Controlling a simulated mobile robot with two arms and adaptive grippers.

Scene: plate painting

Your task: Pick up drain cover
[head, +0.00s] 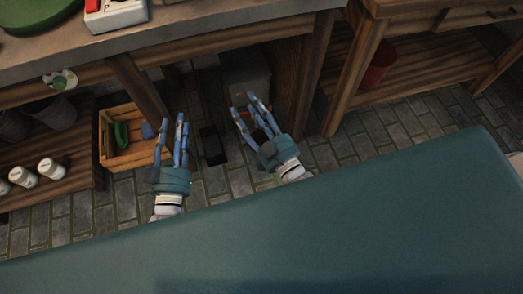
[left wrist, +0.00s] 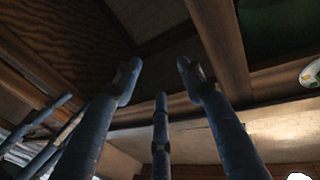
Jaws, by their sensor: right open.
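A dark rectangular piece (head: 211,146) lies on the brick floor in the head view, between my two grippers. It may be the drain cover, but it is too small and dark to tell. My left gripper (head: 175,130) is left of it, with its blue fingers apart and nothing visible between them. In the left wrist view the left gripper (left wrist: 158,85) shows three spread fingers and an empty gap. My right gripper (head: 250,112) is open on the right of the dark piece, in front of a grey box. No drain cover shows clearly in the left wrist view.
A wooden crate (head: 124,142) with a green item stands left of my left gripper. A grey box (head: 247,75) sits under the workbench (head: 200,25). Wooden legs flank the gap. White cans (head: 52,169) stand on a low shelf. A teal surface (head: 300,235) fills the foreground.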

